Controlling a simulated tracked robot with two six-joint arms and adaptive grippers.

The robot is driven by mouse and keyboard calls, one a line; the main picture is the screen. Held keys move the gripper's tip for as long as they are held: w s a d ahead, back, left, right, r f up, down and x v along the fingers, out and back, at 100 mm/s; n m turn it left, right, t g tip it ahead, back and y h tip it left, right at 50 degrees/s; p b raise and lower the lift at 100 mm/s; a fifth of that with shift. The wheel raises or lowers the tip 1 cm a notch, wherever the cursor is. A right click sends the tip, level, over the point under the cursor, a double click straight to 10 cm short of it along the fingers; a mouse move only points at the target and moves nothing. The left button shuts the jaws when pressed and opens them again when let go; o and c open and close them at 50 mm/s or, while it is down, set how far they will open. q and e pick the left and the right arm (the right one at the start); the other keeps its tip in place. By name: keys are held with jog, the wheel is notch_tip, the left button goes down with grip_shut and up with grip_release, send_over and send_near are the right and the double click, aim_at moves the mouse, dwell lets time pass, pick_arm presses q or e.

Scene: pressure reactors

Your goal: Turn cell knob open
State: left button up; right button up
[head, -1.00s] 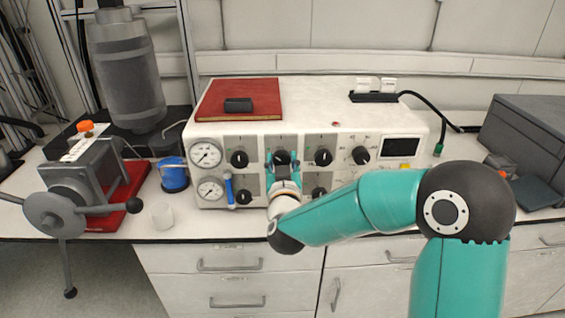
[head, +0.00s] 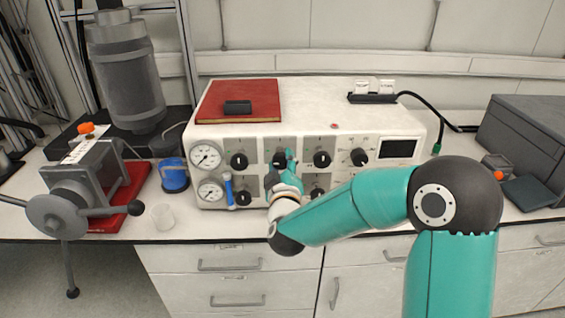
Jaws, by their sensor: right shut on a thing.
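The white control box (head: 310,100) stands on the bench. Its front carries several black knobs, two round gauges and a dark display. My right gripper (head: 284,162) is at the upper row, at the second knob from the left (head: 280,158). It is shut on that knob and hides its lower part. The wrist looks rolled, with the fingers one above the other at a slant. A lower knob behind the gripper is hidden. My left gripper is not in view.
A red book (head: 240,100) with a small black object lies on the box. A blue-handled valve (head: 229,190) sits beside the gauges. A clear beaker (head: 163,216), a blue container (head: 174,176) and a metal vessel with a crank (head: 85,190) stand left. A dark grey case (head: 525,135) stands right.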

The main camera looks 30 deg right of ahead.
jog(key=shift+f, duration=0.25)
jog(key=o, duration=1)
jog(key=shift+c, duration=0.2)
jog(key=shift+o, duration=0.9)
jog(key=shift+r, duration=0.1)
jog(key=shift+s, duration=0.1)
jog(key=v, duration=0.7)
jog(key=shift+s+a, duration=0.1)
jog(key=shift+s, duration=0.05)
